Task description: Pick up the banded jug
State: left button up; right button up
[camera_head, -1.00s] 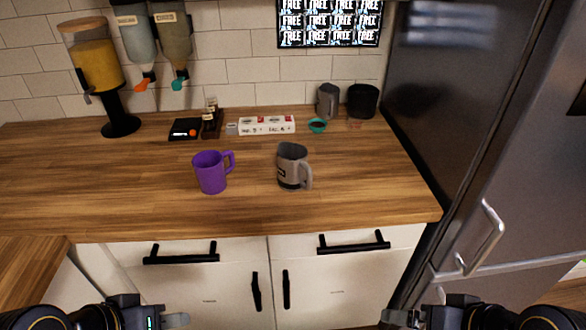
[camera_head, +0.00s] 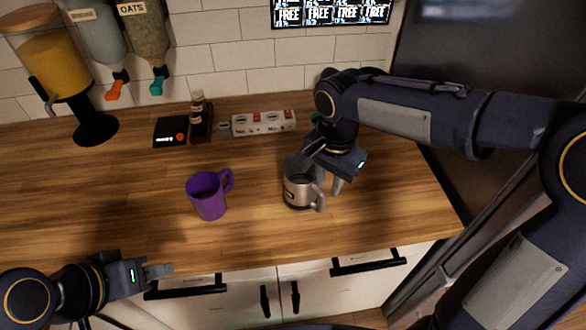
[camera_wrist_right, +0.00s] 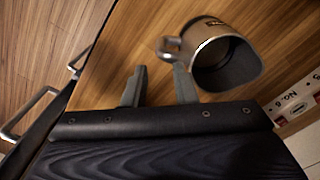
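The banded jug (camera_head: 298,190) is a grey metal jug with a dark band and a label, standing upright on the wooden counter. Its handle points right and toward me. My right gripper (camera_head: 326,170) is low over the counter at the jug's right side, partly covering its rim. In the right wrist view the jug (camera_wrist_right: 212,42) is just beyond the open fingers of the gripper (camera_wrist_right: 160,80). Its handle lies ahead of the fingertips, close to one finger; I cannot tell whether they touch. My left gripper (camera_head: 158,270) is at the counter's front edge; its opening is unclear.
A purple mug (camera_head: 208,196) stands left of the jug. A black scale (camera_head: 171,131), a bottle rack (camera_head: 200,122) and a white box (camera_head: 263,122) are behind. Dispensers stand back left; my right arm hides the back right. The left counter is clear.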

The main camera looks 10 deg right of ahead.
aim_at(322, 205)
jog(key=f, duration=0.7)
jog(key=shift+s+a+f, duration=0.2)
jog(key=shift+a+f, duration=0.1)
jog(key=shift+a, duration=0.1)
jog(key=shift+f, duration=0.55)
grip_shut()
